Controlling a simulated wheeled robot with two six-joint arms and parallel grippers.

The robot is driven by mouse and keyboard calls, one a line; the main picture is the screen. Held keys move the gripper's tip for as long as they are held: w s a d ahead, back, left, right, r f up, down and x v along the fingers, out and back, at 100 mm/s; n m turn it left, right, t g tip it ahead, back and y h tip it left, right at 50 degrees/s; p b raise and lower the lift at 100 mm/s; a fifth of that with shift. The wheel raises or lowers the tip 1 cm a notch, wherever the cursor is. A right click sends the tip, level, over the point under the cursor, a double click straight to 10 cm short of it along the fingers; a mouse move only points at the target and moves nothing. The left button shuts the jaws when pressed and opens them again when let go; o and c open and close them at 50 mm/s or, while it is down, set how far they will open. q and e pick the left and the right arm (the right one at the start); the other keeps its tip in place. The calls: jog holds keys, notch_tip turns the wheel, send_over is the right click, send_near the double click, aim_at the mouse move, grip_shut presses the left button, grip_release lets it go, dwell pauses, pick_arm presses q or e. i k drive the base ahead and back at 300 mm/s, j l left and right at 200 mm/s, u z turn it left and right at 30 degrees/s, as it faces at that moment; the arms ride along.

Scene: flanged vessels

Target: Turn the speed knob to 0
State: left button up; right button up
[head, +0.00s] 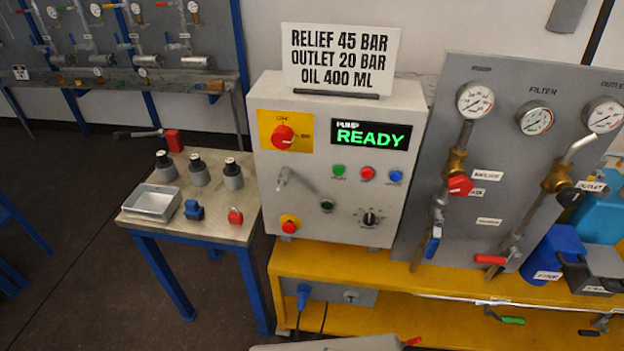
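A black knob (369,218) with a ring of scale marks sits at the lower right of the grey control box's front (340,180). It looks like the speed knob, but its label and the scale numbers are too small to read. I cannot tell exactly which mark its pointer is at. Neither of my grippers shows in the head view, and nothing touches the knob.
Green (339,170), red (368,174) and blue (395,177) buttons sit above the knob. A red rotary switch (284,137) and a red stop button (290,224) are on the left. A gauge panel (490,150) with valves stands close on the right.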

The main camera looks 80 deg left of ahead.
aim_at(369, 218)
jog(key=u, duration=2.75)
